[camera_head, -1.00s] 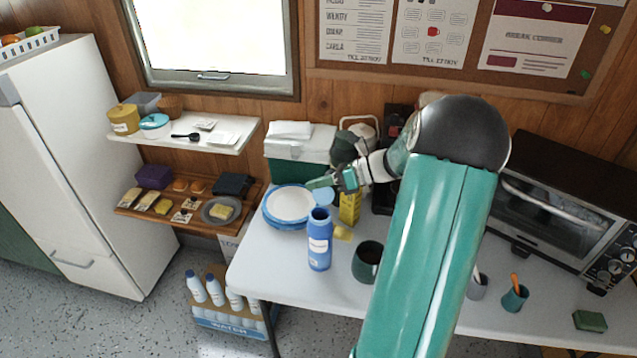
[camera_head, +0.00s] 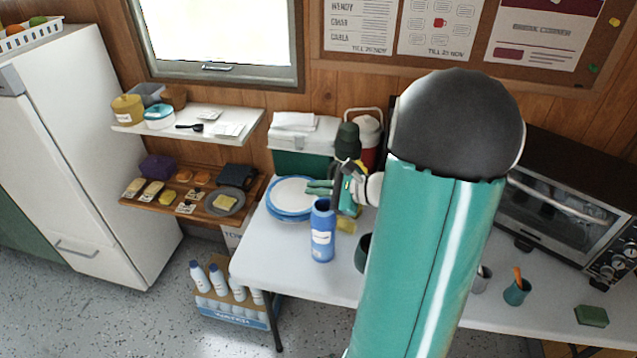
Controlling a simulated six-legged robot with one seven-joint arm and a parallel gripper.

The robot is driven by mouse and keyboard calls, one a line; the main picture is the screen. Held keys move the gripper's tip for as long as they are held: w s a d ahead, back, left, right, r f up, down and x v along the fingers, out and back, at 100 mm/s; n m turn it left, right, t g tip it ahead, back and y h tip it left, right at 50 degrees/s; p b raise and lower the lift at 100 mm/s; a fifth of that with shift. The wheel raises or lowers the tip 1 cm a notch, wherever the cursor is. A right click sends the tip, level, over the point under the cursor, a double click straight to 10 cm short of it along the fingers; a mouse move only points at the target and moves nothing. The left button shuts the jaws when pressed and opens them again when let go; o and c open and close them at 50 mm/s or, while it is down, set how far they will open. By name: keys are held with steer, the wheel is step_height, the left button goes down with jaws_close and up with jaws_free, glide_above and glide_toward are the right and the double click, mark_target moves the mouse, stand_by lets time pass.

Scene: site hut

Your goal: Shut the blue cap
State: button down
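A blue bottle (camera_head: 322,245) with a white label stands upright on the white table, in front of the blue-rimmed plates. Its neck and top are at its upper end. I cannot make out the blue cap clearly, nor whether it stands open behind the neck. My gripper (camera_head: 319,187) has green fingers pointing left, just above and behind the bottle's top in the picture, over the plates' right edge. The fingers look small and close together. I see nothing held between them, and contact with the bottle or cap cannot be told.
Blue-rimmed plates (camera_head: 289,199) lie left of the bottle. A green and white cooler (camera_head: 303,150) stands behind. A dark mug (camera_head: 361,254), partly hidden by my arm, is to the right. A toaster oven (camera_head: 565,205) is farther right. The table's front-left strip is clear.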

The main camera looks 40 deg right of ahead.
steer(key=n, duration=0.1)
steer(key=s+a+f+n+t, duration=0.1)
steer(key=shift+a+f+n+h, duration=0.1)
steer(key=shift+f+n+h, duration=0.05)
steer(key=shift+n+h, duration=0.2)
steer(key=shift+s+a+f+n+t+h, duration=0.2)
steer(key=shift+f+n+t, duration=0.2)
steer(key=shift+n, duration=0.3)
steer(key=shift+s+a+f+n+t+h, duration=0.15)
steer(key=shift+f+n+t, duration=0.2)
steer(key=shift+n, duration=0.3)
steer(key=shift+w, duration=0.1)
steer(key=c, duration=1.6)
jaws_free()
steer(key=shift+c, duration=0.2)
steer(key=shift+r, duration=0.1)
steer(key=v, duration=1.3)
steer(key=shift+s, duration=0.45)
